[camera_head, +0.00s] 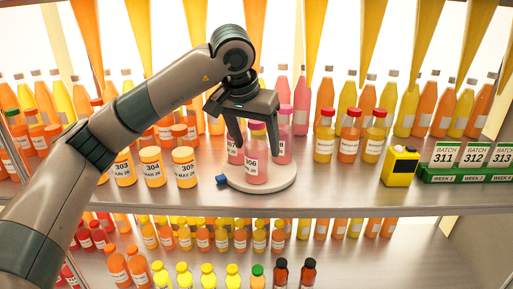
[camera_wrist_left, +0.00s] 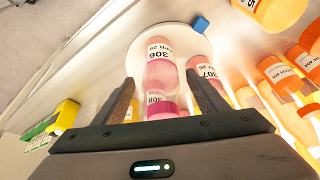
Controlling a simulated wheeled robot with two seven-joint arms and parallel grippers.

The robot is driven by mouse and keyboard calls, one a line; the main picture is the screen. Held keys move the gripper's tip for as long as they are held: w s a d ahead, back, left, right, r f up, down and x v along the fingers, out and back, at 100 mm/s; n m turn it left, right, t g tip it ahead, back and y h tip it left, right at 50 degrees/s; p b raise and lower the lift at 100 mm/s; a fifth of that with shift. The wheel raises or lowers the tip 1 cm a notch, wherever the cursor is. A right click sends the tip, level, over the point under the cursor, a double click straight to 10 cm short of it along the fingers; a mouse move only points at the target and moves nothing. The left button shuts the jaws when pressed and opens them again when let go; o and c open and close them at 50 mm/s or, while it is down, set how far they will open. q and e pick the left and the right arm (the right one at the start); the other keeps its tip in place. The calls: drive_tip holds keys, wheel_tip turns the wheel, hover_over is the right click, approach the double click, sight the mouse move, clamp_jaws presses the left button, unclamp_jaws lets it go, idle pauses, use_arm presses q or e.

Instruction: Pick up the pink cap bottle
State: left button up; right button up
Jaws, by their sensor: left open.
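Pink bottles stand on a round white stand (camera_head: 285,184) on the upper shelf. Bottle 306 (camera_head: 256,172) is at the front, with bottle 307 (camera_head: 233,156) behind to its left and bottle 308 (camera_head: 284,150) behind to its right. My left gripper (camera_head: 254,140) is open above the stand, its fingers pointing down on either side of bottle 306's upper part. In the left wrist view, a magenta-pink cap (camera_wrist_left: 162,110) shows between the open fingers, below bottle 306's label; I cannot tell for certain whose cap it is. My right gripper is not in view.
Orange jars (camera_head: 151,166) stand left of the stand. Tall bottles line the back. A small blue object (camera_head: 222,180) is at the stand's left edge.

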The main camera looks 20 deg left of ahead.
use_arm(q)
drive_tip(key=shift+x, duration=1)
drive_tip(key=c, duration=1.3)
